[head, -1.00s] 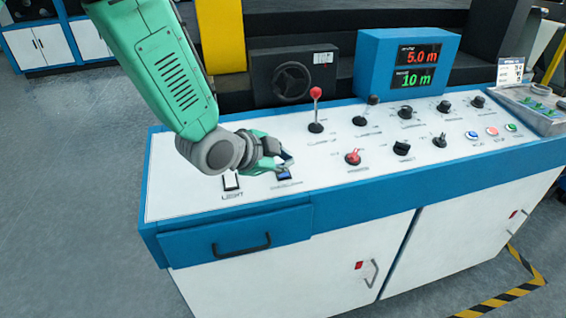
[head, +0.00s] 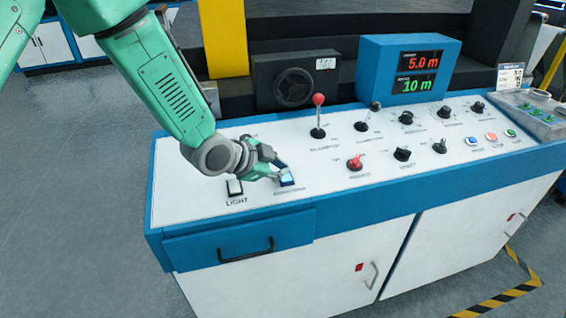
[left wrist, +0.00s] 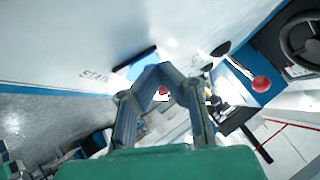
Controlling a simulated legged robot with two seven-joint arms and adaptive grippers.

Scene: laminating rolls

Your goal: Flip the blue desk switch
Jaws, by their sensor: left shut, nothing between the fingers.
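The blue desk switch (head: 287,178) sits on the white panel top, right of the black-framed light switch (head: 235,188). My left gripper (head: 281,170) is shut and empty, its fingertips right at the far side of the blue switch; whether they touch it I cannot tell. In the left wrist view the closed fingertips (left wrist: 155,72) are in front of the blue switch (left wrist: 138,66) and cover part of it. The switch face looks bright, light blue. My right gripper is not in view.
A red-knobbed lever (head: 318,115) and a red knob (head: 355,163) stand to the right on the panel (head: 190,205). A blue display box (head: 377,85) and a black box with a handwheel (head: 293,87) stand behind. A drawer handle (head: 245,250) is at the front.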

